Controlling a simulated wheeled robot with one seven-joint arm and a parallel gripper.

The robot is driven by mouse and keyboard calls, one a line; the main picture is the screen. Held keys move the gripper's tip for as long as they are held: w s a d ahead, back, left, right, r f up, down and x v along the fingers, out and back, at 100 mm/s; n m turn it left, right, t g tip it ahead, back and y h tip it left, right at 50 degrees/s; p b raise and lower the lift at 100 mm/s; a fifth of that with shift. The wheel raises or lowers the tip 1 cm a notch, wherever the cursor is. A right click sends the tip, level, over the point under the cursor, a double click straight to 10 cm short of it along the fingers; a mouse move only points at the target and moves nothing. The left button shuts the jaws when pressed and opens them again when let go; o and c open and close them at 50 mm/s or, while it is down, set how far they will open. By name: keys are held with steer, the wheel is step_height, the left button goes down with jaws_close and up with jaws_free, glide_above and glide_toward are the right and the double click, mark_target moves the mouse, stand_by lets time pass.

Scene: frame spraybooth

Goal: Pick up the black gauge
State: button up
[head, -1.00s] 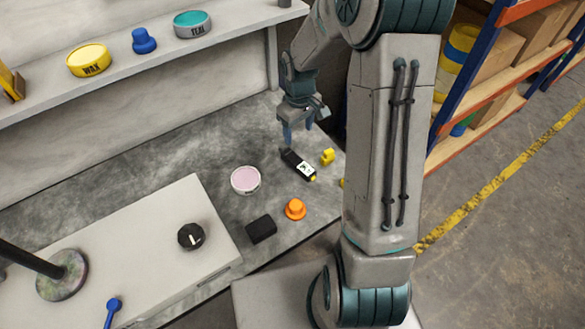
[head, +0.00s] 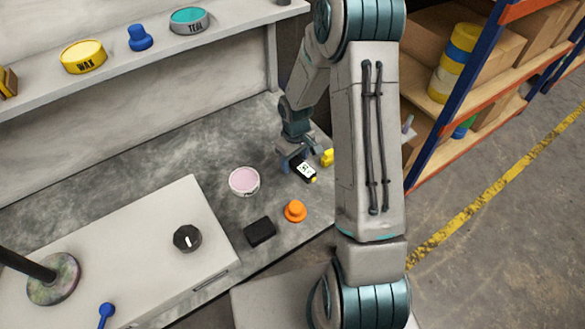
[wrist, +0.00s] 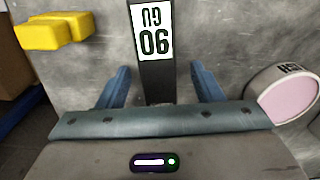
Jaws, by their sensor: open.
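My gripper (wrist: 160,88) is open, with one blue finger on each side of the gauge and visible gaps between. In the head view my gripper (head: 297,160) is down at the gauge's far end and hides that part. I cannot tell whether the fingers touch the bench.
A yellow block (head: 327,157) lies close to the right of the gauge. A pink-topped tin (head: 244,181) stands to the left. An orange knob-like piece (head: 295,211) and a black block (head: 260,231) are nearer the bench's front. The shelf (head: 120,75) runs along the back.

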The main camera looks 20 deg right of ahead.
steer(key=c, duration=1.3)
steer(key=shift+o, duration=0.2)
steer(key=shift+r, duration=0.1)
